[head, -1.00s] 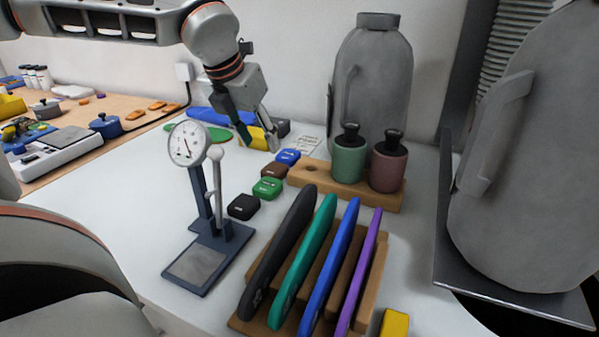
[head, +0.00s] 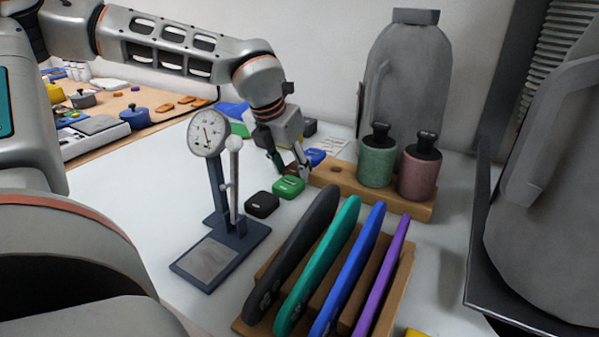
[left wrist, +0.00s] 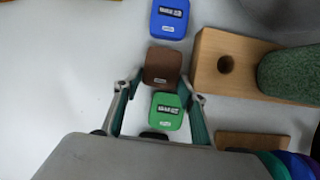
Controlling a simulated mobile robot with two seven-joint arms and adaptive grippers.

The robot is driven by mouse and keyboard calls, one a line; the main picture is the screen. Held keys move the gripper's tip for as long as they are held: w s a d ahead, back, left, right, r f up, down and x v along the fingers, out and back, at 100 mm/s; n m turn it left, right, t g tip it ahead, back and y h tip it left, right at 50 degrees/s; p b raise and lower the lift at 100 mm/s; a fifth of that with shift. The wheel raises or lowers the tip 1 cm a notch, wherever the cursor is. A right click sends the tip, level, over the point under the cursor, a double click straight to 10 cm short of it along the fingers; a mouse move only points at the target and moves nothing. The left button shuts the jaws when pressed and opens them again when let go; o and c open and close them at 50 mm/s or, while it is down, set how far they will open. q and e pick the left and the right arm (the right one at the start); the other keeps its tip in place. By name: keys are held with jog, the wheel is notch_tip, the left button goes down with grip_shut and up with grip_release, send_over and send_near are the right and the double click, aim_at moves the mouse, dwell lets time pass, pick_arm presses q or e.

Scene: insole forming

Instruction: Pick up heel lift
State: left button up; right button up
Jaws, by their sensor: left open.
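A row of small heel lifts lies on the white table: blue (head: 316,157), brown (left wrist: 163,66), green (head: 288,187) and black (head: 262,204). My left gripper (head: 290,168) is low over the row, open and empty, and partly hides the brown lift in the head view. In the left wrist view, the fingers of my left gripper (left wrist: 160,88) are spread wide either side of the brown and green lifts (left wrist: 167,111). The blue lift (left wrist: 169,18) is beyond the tips there, and the black one is mostly hidden by the gripper body. My right gripper is not in view.
A dial gauge on a stand (head: 209,134) stands left of the row. A wooden block with two capped bottles (head: 377,163) is close on the right. A wooden rack of coloured insoles (head: 405,290) is in front. A large grey machine (head: 550,190) stands far right.

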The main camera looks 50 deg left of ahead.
aim_at(291, 174)
pick_arm(q)
jog(key=shift+r, duration=0.1)
jog(key=shift+c, duration=2.3)
jog(key=shift+r, duration=0.1)
jog(key=shift+r, duration=0.55)
notch_tip(291, 174, up, 19)
jog(key=p, duration=0.2)
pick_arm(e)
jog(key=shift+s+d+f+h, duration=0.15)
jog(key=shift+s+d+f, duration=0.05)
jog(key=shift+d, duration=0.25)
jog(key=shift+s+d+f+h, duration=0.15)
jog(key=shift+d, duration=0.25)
pick_arm(q)
jog(key=shift+f, duration=0.15)
jog(key=shift+c, duration=0.7)
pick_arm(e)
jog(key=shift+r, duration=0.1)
